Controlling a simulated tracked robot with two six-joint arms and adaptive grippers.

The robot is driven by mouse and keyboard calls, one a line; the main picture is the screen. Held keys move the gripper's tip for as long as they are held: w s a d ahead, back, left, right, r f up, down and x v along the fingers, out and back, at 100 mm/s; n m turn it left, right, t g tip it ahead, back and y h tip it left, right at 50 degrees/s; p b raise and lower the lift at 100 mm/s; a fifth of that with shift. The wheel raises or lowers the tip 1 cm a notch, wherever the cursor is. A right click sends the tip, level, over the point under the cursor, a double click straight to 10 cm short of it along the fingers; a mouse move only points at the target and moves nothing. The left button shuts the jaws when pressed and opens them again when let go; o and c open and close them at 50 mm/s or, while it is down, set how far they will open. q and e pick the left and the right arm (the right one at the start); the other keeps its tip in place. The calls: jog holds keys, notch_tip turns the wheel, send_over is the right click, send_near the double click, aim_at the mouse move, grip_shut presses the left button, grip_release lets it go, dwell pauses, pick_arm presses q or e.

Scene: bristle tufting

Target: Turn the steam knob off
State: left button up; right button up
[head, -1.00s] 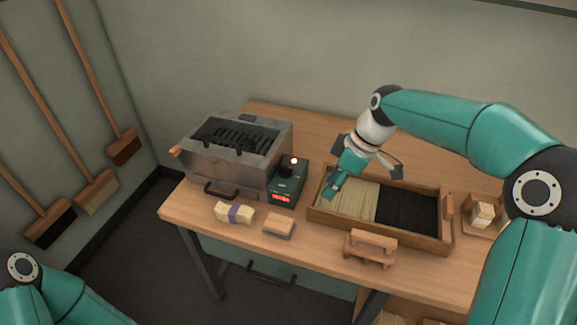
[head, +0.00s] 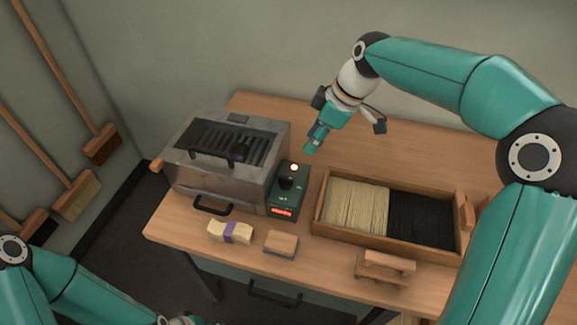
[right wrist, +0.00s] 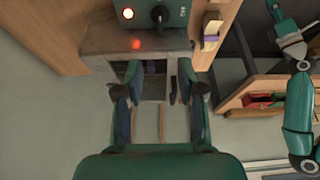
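The steam knob (head: 288,183) is a black knob on a dark green control box (head: 274,202) beside the metal steamer. A lit red-white lamp (head: 294,167) and a red display (head: 282,212) are on the same box. The knob also shows at the top of the right wrist view (right wrist: 158,15); its setting is unclear. My right gripper (head: 312,142) hangs above and to the right of the knob, apart from it. Its fingers are apart and empty in the right wrist view (right wrist: 158,80). My left arm enters low at the left; its fingers are not clearly visible.
The steamer (head: 223,165) with a dark grate and front handle stands left of the control box. A wooden tray (head: 385,240) of pale and black bristles lies to the right. A purple-banded bundle (head: 230,232) and a small block (head: 281,243) lie in front.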

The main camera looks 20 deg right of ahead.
aim_at(289, 177)
jog(key=x, duration=0.5)
jog(key=p+x, duration=0.1)
jog(key=x, duration=0.4)
jog(key=p+x, duration=0.1)
jog(key=x, duration=0.5)
jog(key=shift+s+d+f, duration=0.1)
jog(key=shift+s+d, duration=0.1)
jog(key=shift+d, duration=0.15)
grip_shut()
jog(key=shift+d, duration=0.1)
